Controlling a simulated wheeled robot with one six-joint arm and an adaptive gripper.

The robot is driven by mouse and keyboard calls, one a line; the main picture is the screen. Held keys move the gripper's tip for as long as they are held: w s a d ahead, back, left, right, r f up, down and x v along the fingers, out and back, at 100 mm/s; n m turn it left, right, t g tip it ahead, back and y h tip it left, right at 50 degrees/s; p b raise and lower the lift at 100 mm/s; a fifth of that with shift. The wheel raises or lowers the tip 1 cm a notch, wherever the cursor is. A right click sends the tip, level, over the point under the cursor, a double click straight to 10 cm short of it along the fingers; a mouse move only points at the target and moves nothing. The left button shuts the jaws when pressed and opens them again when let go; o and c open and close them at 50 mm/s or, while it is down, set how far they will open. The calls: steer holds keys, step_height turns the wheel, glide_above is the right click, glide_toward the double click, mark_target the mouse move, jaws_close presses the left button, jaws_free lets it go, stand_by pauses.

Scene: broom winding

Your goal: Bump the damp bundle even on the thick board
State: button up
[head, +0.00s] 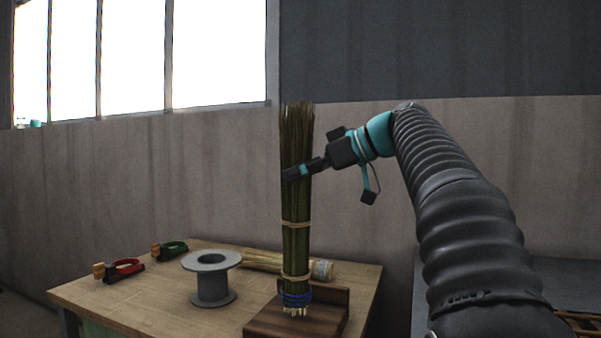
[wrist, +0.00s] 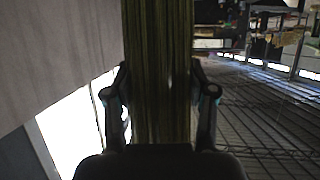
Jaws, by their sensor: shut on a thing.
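The damp bundle (head: 296,205) is a tall sheaf of dark green stalks with pale ties along it and a blue band near its foot. It stands upright over the thick brown board (head: 268,323), its pale ends down at the board; I cannot tell whether they touch it. My gripper (head: 298,172) is shut on the upper part of the bundle, coming from the right. In the wrist view the bundle (wrist: 160,75) runs between the two fingers of my gripper (wrist: 160,105), one on each side.
The board has a raised back edge and lies on a wooden table (head: 160,300). The table's front left is clear.

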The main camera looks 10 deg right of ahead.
mark_target(308, 187)
steer(key=shift+f+b, duration=1.55)
steer(key=shift+f, duration=0.35)
steer(key=shift+r, duration=0.1)
steer(key=shift+r+p, duration=2.4)
steer(key=shift+r, duration=0.1)
steer(key=shift+f+b, duration=2.3)
steer(key=shift+f, duration=0.2)
steer(key=shift+r+p, duration=2.3)
steer(key=shift+r, duration=0.2)
